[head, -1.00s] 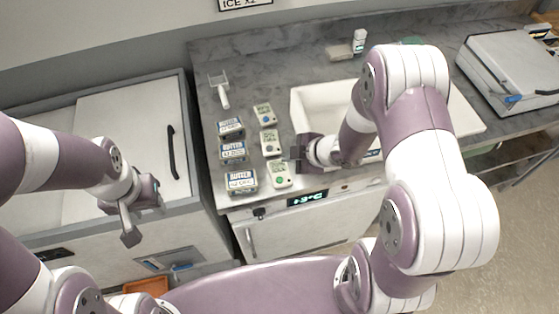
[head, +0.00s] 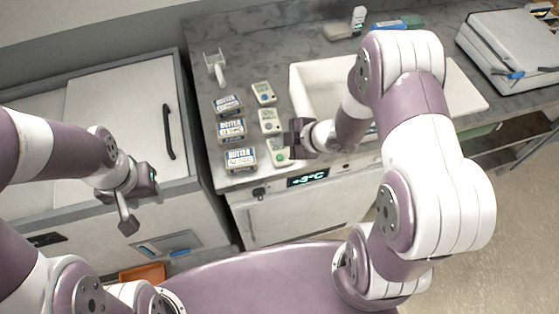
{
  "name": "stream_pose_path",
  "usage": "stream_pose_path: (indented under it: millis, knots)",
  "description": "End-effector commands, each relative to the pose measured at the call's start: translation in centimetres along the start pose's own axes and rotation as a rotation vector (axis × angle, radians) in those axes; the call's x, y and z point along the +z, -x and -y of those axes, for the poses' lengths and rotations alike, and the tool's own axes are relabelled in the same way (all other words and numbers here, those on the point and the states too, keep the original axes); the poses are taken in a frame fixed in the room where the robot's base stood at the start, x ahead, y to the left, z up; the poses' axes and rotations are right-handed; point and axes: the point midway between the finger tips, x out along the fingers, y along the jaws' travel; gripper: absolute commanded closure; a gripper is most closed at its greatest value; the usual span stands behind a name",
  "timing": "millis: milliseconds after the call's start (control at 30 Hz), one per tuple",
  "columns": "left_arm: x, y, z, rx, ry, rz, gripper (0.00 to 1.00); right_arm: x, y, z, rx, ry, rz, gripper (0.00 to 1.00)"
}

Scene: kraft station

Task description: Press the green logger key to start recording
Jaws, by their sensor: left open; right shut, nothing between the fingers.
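Three small white loggers stand in a column on the grey counter. The nearest logger (head: 276,157) has a green key and is partly covered by my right gripper. The middle logger (head: 269,121) and the far logger (head: 263,93) are clear of it; the far one's key looks blue. My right gripper (head: 292,144) is shut and empty, at the right side of the nearest logger. I cannot tell whether it touches the logger or its key. My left gripper (head: 128,222) is open and empty, in front of the white chest at the left.
Several butter packs (head: 240,160) stand in a column just left of the loggers. A white scoop (head: 216,68) lies behind them. A white sink basin (head: 305,88) is right of the loggers. A cooler front with a +3°C display (head: 308,179) is below the counter edge.

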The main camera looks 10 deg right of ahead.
Motion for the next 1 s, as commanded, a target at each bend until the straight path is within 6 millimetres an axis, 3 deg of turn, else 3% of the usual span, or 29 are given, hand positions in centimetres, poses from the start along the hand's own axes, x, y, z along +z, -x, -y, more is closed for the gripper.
stream_pose_path:
  millis: [33,100,300,1000]
  knots:
    - [0.2,-1.6,0.0,0.000,0.000,0.000,0.57,0.8,-1.1,0.8,0.000,0.000,0.000,1.00]
    - [0.3,-2.5,0.0,0.000,0.000,0.000,0.57,1.4,-1.8,1.3,0.000,0.000,0.000,1.00]
    - [0.5,-3.9,0.0,0.000,0.000,0.000,0.57,2.2,-3.0,2.2,0.000,0.001,0.000,1.00]
    - [0.5,-3.8,0.0,0.000,0.000,0.000,0.57,2.2,-3.0,2.2,0.000,0.000,0.000,1.00]
